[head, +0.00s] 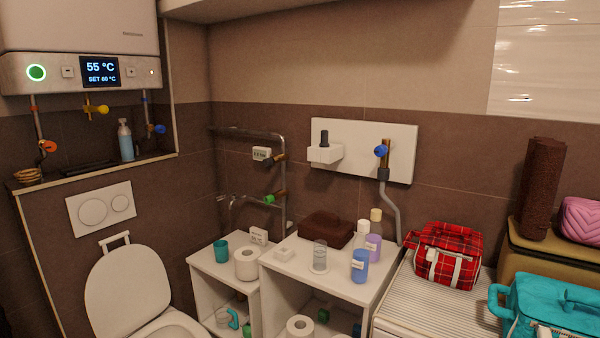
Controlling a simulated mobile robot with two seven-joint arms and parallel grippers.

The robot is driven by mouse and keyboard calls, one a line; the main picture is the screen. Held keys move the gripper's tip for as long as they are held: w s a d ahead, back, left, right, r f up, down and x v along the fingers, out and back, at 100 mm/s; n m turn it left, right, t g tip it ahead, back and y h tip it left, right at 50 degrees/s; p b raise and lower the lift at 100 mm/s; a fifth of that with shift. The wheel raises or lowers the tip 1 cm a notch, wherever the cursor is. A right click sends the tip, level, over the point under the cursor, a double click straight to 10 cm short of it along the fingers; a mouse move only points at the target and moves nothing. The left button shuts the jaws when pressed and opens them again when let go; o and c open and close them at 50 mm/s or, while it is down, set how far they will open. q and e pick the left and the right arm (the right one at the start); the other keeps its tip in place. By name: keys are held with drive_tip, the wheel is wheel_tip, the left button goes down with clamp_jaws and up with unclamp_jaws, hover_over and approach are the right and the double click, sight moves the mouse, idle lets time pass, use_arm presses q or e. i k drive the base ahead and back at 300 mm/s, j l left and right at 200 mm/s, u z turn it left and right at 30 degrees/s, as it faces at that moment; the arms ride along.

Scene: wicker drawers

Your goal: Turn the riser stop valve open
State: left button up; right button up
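Several valves show, and I cannot tell for certain which is the riser stop valve. On the grey pipe in the corner (284,180), a brass valve with a dark handle (267,163) sits beside a small white tag (262,153), too small to read. Lower on the same pipe is a valve with a green handle (269,199). A blue-handled valve (381,151) sits on a brass pipe on the white wall panel (402,150). Orange (47,146), yellow (97,109) and blue (157,129) handles hang under the boiler. Neither gripper is in view.
White shelf units (335,287) with bottles, a brown box (325,229) and toilet rolls stand below the pipe. A toilet (130,290) is at the left. A red plaid bag (447,255) and a teal bag (555,305) are at the right.

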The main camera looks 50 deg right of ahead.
sight(268, 200)
drive_tip(key=z, duration=1.25)
drive_tip(key=i+j+u, duration=0.1)
